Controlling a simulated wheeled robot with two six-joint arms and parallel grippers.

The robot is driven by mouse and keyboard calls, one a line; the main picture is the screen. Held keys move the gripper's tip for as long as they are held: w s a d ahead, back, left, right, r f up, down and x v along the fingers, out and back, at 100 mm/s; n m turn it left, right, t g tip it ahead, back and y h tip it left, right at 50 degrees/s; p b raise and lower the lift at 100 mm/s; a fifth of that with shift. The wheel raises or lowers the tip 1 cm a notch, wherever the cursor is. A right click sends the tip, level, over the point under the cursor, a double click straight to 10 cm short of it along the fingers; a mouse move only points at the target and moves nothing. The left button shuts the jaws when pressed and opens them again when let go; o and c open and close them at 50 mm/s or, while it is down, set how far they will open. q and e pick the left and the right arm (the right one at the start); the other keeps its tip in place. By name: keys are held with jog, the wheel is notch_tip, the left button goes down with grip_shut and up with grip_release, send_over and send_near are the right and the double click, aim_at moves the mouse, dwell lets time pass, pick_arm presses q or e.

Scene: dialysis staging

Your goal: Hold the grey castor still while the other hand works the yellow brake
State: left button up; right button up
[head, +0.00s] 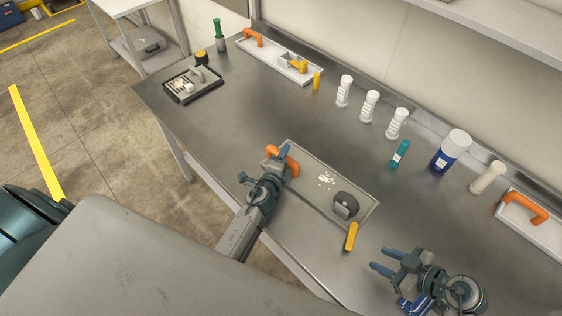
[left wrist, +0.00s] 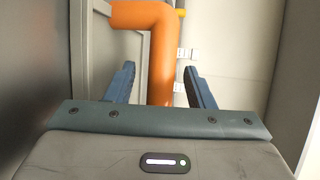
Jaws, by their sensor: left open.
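The grey castor (head: 346,204) sits at the right end of a grey tray (head: 308,202) on the steel bench. The yellow brake (head: 351,237) is a short bar at the tray's front right edge, just below the castor; I cannot tell if they are joined. My left gripper (head: 281,163) is open at the tray's left end, by an orange handle (head: 289,164). In the left wrist view the orange handle (left wrist: 158,50) shows between and beyond the open fingers (left wrist: 160,85). My right gripper (head: 384,259) is open and empty, right of and below the yellow brake.
White trays with orange handles lie at the back (head: 280,62) and right (head: 535,222). A black tray (head: 193,85) is at left. Bench left of the grey tray is clear.

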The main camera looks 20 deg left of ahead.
pick_arm(q)
grip_shut()
dwell(1.0)
pick_arm(e)
grip_shut()
